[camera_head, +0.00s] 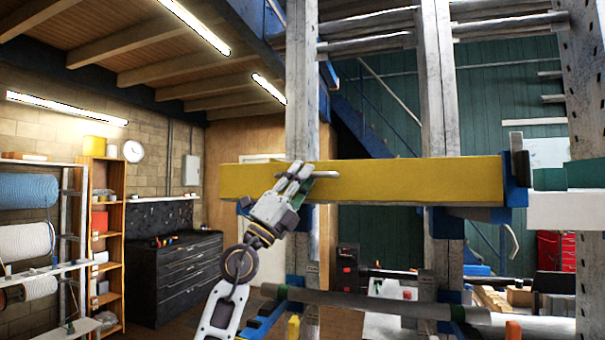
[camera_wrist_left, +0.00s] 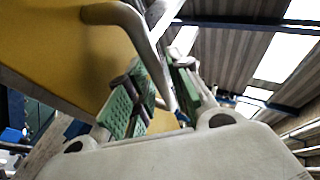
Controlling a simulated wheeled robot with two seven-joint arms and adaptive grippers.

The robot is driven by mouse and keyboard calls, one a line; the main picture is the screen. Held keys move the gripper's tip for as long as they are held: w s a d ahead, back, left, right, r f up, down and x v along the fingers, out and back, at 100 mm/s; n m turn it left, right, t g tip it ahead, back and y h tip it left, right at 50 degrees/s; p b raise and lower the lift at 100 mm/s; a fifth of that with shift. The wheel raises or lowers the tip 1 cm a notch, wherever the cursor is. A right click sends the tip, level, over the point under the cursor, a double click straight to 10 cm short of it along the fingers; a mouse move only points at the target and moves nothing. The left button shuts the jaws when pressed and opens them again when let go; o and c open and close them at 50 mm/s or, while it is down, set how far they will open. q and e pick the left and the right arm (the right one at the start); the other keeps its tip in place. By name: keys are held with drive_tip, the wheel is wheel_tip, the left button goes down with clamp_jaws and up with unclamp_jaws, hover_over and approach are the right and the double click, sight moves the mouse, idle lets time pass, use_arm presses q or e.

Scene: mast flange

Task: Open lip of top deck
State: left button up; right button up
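The top deck (camera_head: 410,181) is a long yellow panel standing edge-on across the blue and grey posts. It also fills the upper left of the left wrist view (camera_wrist_left: 45,50). A grey bent bar handle (camera_wrist_left: 135,28) stands out from its face, and part of it shows in the head view (camera_head: 326,174). My left gripper (camera_head: 297,176) is at the left part of the deck. Its green-padded fingers (camera_wrist_left: 166,85) are close together with the bar between them, and appear shut on it. The exact contact is partly hidden. My right gripper is not in view.
A grey post (camera_head: 437,90) rises behind the deck, with a blue bracket (camera_head: 516,180) at its right end. A grey roller bar (camera_head: 370,302) lies below. A black drawer cabinet (camera_head: 175,275) and shelves with cable reels (camera_head: 25,242) stand at the left.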

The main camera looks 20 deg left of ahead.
use_arm(q)
drive_tip(key=shift+w+d+r, duration=0.1)
drive_tip(key=shift+r, duration=0.1)
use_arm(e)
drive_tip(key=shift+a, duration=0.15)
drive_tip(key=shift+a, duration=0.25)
use_arm(q)
clamp_jaws()
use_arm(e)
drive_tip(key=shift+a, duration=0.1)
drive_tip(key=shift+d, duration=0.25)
